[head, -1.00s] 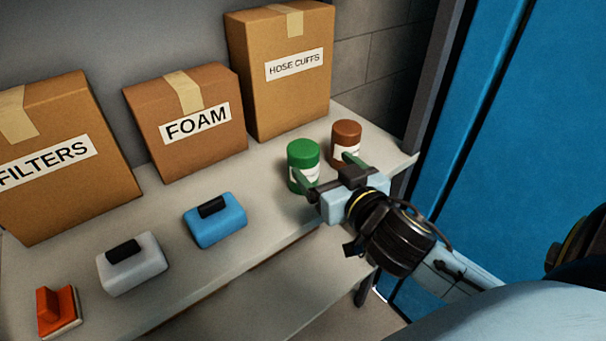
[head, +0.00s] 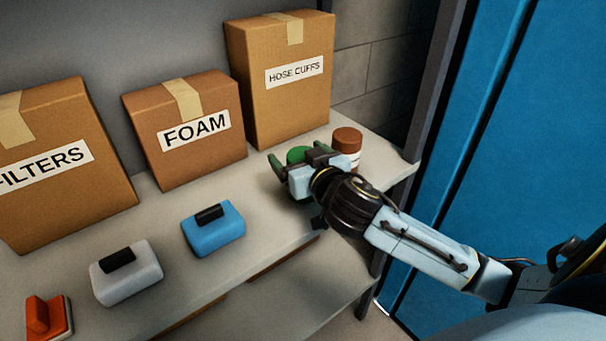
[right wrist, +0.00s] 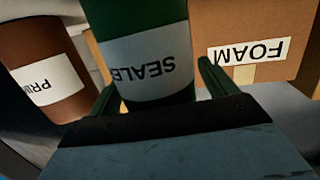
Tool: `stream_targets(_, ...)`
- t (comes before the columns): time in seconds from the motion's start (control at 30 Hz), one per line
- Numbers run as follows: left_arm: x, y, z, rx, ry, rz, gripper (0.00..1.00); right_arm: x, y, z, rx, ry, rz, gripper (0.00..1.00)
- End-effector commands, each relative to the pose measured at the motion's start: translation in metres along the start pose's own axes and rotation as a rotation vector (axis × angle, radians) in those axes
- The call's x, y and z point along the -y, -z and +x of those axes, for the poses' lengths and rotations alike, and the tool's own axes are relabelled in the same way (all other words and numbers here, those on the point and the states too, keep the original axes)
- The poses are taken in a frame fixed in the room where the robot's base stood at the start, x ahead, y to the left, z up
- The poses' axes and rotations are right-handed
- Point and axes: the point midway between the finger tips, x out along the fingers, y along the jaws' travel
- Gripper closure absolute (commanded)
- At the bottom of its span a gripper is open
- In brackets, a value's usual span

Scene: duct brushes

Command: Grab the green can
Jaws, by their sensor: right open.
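The green can (head: 297,154) stands upright near the right end of the shelf, mostly hidden behind my right gripper (head: 298,159) in the head view. In the right wrist view, the green can (right wrist: 145,15) with its white label is close in front of my right gripper (right wrist: 157,80). The open fingers lie one on each side of it. I cannot tell whether either finger touches the can. My left gripper is not in view.
A brown can (head: 346,141) stands close to the right of the green can. Boxes marked FOAM (head: 190,150), HOSE CUFFS (head: 285,105) and FILTERS (head: 75,200) stand behind. A blue brush (head: 222,234), a white one (head: 130,280) and an orange one (head: 45,315) lie to the left.

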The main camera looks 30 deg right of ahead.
Motion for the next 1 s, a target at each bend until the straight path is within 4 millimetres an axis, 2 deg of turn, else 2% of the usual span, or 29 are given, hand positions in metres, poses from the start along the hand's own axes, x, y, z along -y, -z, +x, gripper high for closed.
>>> stream_targets(0.23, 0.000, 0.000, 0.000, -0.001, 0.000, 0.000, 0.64, 0.000, 0.000, 0.001, 0.001, 0.000, 0.000, 0.17)
stream_targets(0.67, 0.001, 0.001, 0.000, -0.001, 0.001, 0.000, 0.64, 0.000, 0.000, 0.001, 0.001, 0.000, 0.001, 0.73)
stream_targets(0.87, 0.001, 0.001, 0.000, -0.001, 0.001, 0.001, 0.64, 0.000, 0.001, 0.001, -0.002, 0.000, 0.001, 0.73)
stream_targets(1.0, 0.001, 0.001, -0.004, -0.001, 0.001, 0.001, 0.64, 0.000, 0.013, -0.001, -0.004, 0.000, 0.003, 0.73)
